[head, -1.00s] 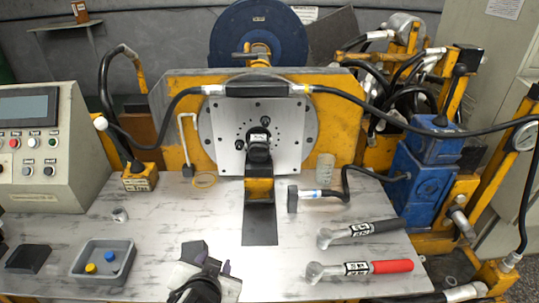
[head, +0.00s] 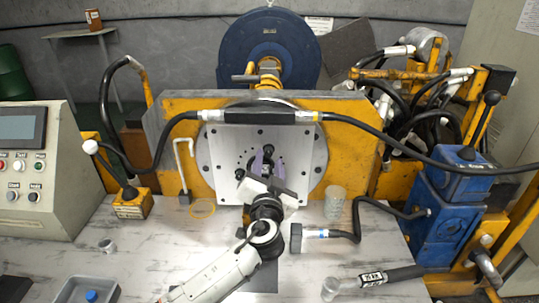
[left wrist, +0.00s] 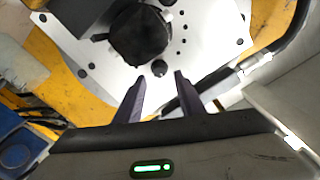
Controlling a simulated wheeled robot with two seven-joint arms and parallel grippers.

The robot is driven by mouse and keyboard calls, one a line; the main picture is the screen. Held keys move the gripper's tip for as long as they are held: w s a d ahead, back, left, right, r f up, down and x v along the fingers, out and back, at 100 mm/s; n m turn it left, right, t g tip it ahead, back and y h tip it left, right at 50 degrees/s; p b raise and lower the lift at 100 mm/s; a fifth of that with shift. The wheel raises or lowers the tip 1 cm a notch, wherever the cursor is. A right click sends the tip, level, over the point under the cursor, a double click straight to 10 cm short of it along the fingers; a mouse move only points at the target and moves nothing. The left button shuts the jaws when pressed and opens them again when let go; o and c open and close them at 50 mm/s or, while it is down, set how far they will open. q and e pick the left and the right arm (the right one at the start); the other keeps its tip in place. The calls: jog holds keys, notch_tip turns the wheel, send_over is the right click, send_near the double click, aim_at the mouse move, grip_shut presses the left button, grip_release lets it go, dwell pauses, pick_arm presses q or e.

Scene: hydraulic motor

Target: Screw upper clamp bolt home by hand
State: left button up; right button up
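The upper clamp bolt (left wrist: 159,68) is a dark round head on the pale plate (left wrist: 205,20), just beyond and between my fingertips in the left wrist view. My left gripper (left wrist: 153,78) is open, its two dark fingers spread either side of the bolt head, and I see no contact. The black motor body (left wrist: 138,32) is beside the bolt. My wrist hides much of the motor in the head view. My right gripper is not in view.
A black hose (head: 400,140) arches across the plate's top. A grey tray (head: 70,290) with a blue piece (head: 91,296) is at lower left. A black-handled tool (head: 390,278) and a hose-end fitting (head: 296,238) lie to the right. A clear cup (head: 335,200) stands by the frame.

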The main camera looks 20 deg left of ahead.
aim_at(270, 154)
pick_arm(q)
jog(key=shift+x, duration=1.55)
grip_shut()
jog(key=shift+f+m, duration=0.1)
jog(key=shift+m, duration=0.2)
jog(key=m, duration=0.2)
jog(key=shift+m+b, duration=0.3)
jog(key=shift+m, duration=1.8)
